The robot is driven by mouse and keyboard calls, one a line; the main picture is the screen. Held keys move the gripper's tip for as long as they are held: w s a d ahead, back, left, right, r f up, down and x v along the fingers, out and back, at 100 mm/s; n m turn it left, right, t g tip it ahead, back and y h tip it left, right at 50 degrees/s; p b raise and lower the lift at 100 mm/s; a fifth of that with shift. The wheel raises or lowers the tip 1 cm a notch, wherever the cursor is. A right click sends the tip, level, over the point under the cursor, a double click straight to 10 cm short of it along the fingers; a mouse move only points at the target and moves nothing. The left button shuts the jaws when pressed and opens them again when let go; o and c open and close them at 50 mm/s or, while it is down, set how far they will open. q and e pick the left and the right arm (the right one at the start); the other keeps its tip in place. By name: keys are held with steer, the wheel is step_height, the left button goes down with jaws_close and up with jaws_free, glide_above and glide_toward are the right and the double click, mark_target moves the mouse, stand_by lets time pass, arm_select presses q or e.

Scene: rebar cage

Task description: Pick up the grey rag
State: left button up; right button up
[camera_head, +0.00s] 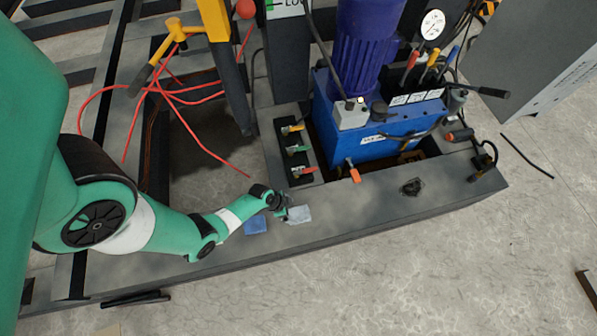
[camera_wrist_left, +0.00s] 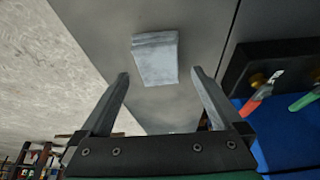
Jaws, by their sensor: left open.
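The grey rag (camera_head: 298,214) is a small pale folded cloth on the dark flat ledge of the machine frame. It also shows in the left wrist view (camera_wrist_left: 155,60), just beyond my fingertips. My left gripper (camera_head: 284,211) is at the rag's left side in the head view, low over the ledge. In the left wrist view its two fingers (camera_wrist_left: 160,74) are spread apart with nothing held, and the rag lies ahead of the gap. I cannot tell whether a finger touches it. My right gripper does not show.
A blue rag (camera_head: 255,225) lies left of the grey one. A valve block with coloured handles (camera_head: 296,150) and a blue hydraulic unit (camera_head: 370,135) stand behind. A black crumpled item (camera_head: 411,187) lies further right; the ledge between is clear.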

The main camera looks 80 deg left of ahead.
mark_target(298, 214)
arm_select(q)
steer(key=b+x, duration=0.4)
steer(key=x, duration=0.1)
steer(key=shift+w+d+f+b, duration=0.15)
steer(key=shift+b, duration=0.25)
steer(key=c, duration=1.2)
steer(key=shift+r+p, duration=0.65)
steer(key=shift+c, duration=0.2)
step_height(298, 214, up, 3)
steer(key=shift+p, duration=1.2)
steer(key=s+d+r+p, duration=0.1)
steer(key=d+r+p, duration=0.8)
steer(key=d, duration=0.5)
steer(key=shift+s, duration=0.15)
